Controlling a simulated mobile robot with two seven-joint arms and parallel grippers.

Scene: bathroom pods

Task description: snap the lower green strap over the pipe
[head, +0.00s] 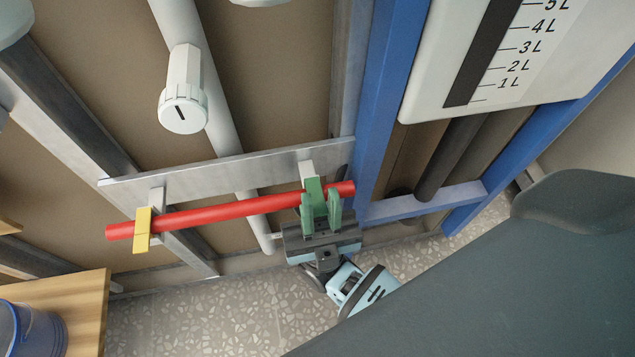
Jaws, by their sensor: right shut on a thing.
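The red pipe (225,211) lies nearly level in front of a metal rail, its right end slightly higher. The green strap (314,186) is near the pipe's right end, by a pale bracket (306,169). My right gripper (320,204) comes from below and is shut on the green strap at the pipe. Upright green pieces rise from the gripper's dark body, and I cannot clearly separate strap from fingers there. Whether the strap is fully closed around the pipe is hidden. My left gripper is not in view.
A yellow strap (142,231) crosses the pipe's left end. The metal rail (225,173) runs behind and above. A white capped pipe fitting (184,100) stands above. A blue post (385,95) is close right of the pipe. A wooden top with a blue bucket (37,330) is lower left.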

